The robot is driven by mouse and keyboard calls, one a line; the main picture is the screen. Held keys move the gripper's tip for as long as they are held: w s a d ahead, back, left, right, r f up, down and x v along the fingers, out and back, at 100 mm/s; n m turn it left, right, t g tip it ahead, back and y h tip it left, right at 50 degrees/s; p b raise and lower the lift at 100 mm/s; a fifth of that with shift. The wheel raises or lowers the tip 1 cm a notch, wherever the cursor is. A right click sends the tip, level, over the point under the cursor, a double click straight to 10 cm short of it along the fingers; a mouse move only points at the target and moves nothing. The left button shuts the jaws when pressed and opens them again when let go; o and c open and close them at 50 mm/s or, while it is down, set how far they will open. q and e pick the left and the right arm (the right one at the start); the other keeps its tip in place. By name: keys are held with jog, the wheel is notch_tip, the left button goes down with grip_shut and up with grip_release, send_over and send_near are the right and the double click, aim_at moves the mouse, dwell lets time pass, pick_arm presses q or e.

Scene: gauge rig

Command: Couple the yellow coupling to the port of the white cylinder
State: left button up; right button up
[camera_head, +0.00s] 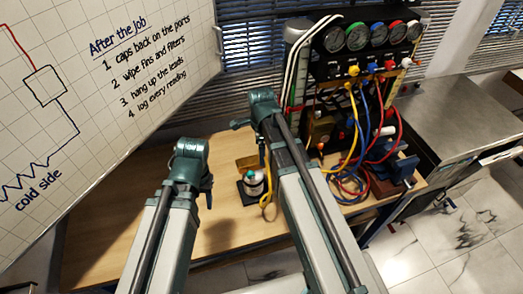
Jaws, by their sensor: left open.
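A small white cylinder (255,188) with a dark band stands on a black base on the wooden bench. The yellow hose (352,125) hangs from the gauge panel, and a yellow loop (266,208) shows beside the cylinder, partly behind my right arm. I cannot make out the yellow coupling or the cylinder's port. My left gripper (207,191) is open and empty, to the left of the cylinder and apart from it. My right gripper (250,135) is above and behind the cylinder in the picture; its fingers are too small and partly hidden to tell their state.
A gauge panel (365,45) with several dials and blue and red hoses stands at the back right. A blue vise-like tool (392,170) is at the bench's right end. A whiteboard (100,90) rises at the left. The bench (110,215) is clear at the left.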

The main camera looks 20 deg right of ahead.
jog(key=shift+r, duration=0.1)
notch_tip(320, 180, up, 14)
jog(key=p, duration=1.3)
jog(key=shift+p, duration=0.4)
jog(key=shift+f, duration=0.25)
jog(key=s+a+f+n+b, duration=0.5)
jog(key=s+f+n+b, duration=0.2)
jog(key=n, duration=0.5)
jog(key=s+a+f+n+h+b, duration=0.1)
jog(key=s+a+f+n+b, duration=0.4)
jog(key=f+n+b, duration=0.6)
jog(key=shift+s+a+f+n+b, duration=0.2)
jog(key=shift+s+n+b, duration=0.15)
jog(key=shift+s+n, duration=0.6)
jog(key=shift+s+d+m, duration=0.1)
jog(key=shift+s+m, duration=0.1)
jog(key=shift+m, duration=0.05)
